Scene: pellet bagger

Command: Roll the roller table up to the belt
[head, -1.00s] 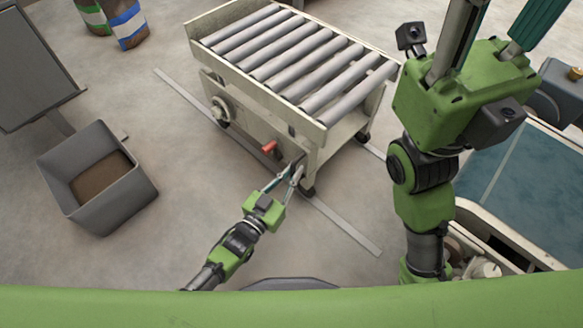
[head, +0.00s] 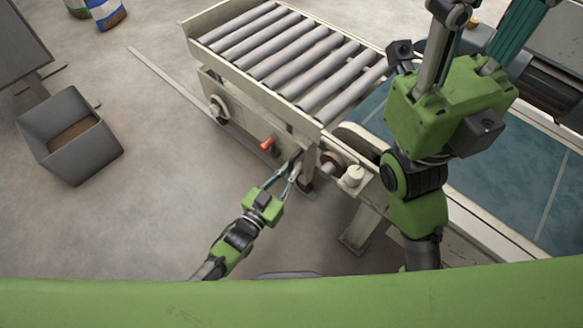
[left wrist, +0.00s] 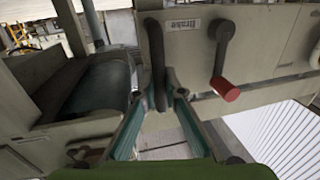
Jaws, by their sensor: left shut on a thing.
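The roller table (head: 255,105), a cream frame with grey rollers, stands in the middle of the head view. My left gripper (head: 293,168) is shut on a dark upright handle bar at its near right corner; the bar (left wrist: 157,60) shows between the fingers in the left wrist view. A red-knobbed brake lever (head: 266,144) hangs beside it and also shows in the left wrist view (left wrist: 225,70). The teal belt (head: 495,190) lies to the right in a cream frame. The table's right end is close to this frame; contact cannot be told. My right gripper (head: 485,35) has its fingers apart, tips cut off.
A grey bin (head: 70,140) with brown contents stands on the floor at left. Striped drums or sacks (head: 105,12) stand at the far left. A floor rail (head: 165,75) runs diagonally under the table.

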